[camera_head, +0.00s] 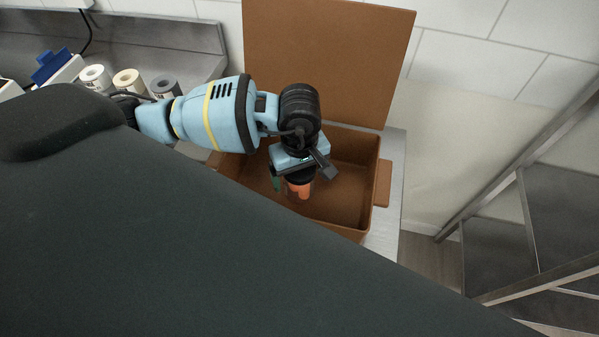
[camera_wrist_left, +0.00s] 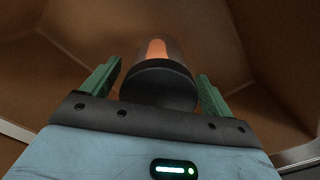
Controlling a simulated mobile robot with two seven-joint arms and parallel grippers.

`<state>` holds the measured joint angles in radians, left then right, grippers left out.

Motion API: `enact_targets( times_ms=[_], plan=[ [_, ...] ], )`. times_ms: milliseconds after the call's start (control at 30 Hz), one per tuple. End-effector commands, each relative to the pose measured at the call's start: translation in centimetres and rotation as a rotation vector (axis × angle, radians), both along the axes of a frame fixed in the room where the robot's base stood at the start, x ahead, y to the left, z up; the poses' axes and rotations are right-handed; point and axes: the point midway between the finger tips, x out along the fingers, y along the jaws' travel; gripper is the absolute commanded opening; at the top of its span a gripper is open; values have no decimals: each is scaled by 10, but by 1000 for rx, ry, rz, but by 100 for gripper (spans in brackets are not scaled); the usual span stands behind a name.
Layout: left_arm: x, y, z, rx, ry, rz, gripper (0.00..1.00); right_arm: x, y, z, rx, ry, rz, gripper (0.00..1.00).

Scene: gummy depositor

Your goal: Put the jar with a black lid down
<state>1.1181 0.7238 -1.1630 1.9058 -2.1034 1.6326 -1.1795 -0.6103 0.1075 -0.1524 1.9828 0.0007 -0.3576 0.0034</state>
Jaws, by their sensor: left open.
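The jar with a black lid (camera_wrist_left: 158,84) is inside the brown box (camera_head: 376,190), between the fingers of my left gripper. Its clear body shows orange contents (camera_head: 299,189) in the head view. My left gripper (camera_head: 303,183) is open, with one green finger on each side of the lid and a gap visible at both sides in the left wrist view (camera_wrist_left: 160,88). The jar's base is hidden in the wrist view, and I cannot tell for sure whether it touches the box floor. My right gripper is not in view.
The box's brown lid (camera_head: 328,60) stands open at the back. Several jars, one with a white top (camera_head: 95,76), stand on the metal counter at the left. Box walls surround my left gripper. A metal rack (camera_head: 520,220) stands at the right.

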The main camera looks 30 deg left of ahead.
Motion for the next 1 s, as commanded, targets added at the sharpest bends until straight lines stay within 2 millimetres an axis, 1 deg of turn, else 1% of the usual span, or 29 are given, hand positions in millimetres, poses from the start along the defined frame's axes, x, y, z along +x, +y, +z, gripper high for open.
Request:
enact_targets(
  times_ms=[167, 400, 600, 700, 800, 1000],
  plan=[
    [2, 0, 22, -1, -6, -1, 87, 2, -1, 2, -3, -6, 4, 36],
    [1, 0, 70, -1, -6, -2, 87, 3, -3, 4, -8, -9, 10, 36],
    [1, 0, 104, -1, -4, -1, 87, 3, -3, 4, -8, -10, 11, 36],
    [1, 0, 114, -2, -2, 0, 87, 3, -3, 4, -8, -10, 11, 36],
    [1, 0, 120, 0, -2, 1, 87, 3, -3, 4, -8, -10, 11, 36],
    [0, 0, 122, -1, -1, 0, 87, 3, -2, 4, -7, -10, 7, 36]
  ],
)
